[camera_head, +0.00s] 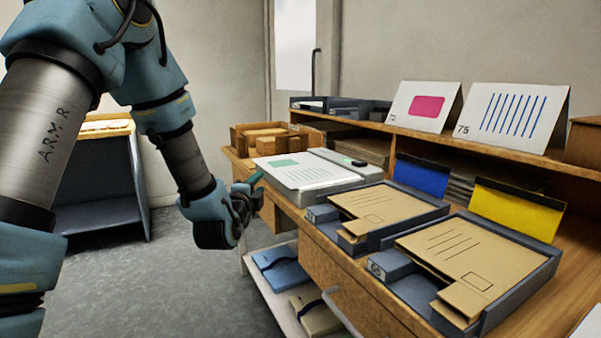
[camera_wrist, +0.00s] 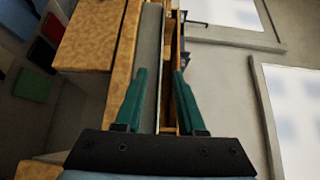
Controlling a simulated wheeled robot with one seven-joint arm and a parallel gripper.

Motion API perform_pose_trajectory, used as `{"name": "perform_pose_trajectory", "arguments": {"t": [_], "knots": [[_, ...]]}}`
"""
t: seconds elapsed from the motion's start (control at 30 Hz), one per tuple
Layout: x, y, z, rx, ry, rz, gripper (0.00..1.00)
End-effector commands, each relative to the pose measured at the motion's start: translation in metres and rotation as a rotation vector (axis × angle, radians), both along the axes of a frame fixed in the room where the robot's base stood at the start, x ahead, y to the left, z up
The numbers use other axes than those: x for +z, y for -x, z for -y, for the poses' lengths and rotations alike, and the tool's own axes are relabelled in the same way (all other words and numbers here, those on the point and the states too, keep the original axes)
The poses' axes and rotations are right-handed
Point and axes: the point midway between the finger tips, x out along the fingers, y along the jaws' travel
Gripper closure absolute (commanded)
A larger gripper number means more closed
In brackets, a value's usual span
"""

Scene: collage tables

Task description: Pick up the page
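A white page (camera_head: 297,172) with a green block and printed lines lies on a flat grey scanner-like device (camera_head: 345,171) on the desk. The page's left edge is near the desk edge. My gripper (camera_head: 253,180) is just left of the page at about desk height, its teal fingers pointing towards it. In the wrist view my gripper (camera_wrist: 160,72) has its two fingers apart, with a long grey strip, seemingly the device's edge, between or beyond them. I cannot tell whether the page is between the fingers.
Two dark trays with brown envelopes (camera_head: 380,204) (camera_head: 470,248) stand to the right on the desk. A wooden organiser (camera_head: 265,137) is behind. Two printed cards (camera_head: 425,105) (camera_head: 512,112) stand on the shelf. A lower shelf holds folders (camera_head: 280,270). Floor to the left is clear.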

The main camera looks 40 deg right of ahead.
Motion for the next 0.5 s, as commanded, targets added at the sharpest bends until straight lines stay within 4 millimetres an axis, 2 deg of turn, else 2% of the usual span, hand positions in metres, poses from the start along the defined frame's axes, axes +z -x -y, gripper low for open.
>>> {"name": "perform_pose_trajectory", "arguments": {"t": [0.1,0.37,0.5], "knots": [[0.001,-0.013,0.012,0.001,0.001,-0.001,0.61],[0.002,-0.029,0.024,0.002,0.001,-0.003,0.61],[0.004,-0.048,0.035,0.003,0.002,-0.002,0.61]]}}
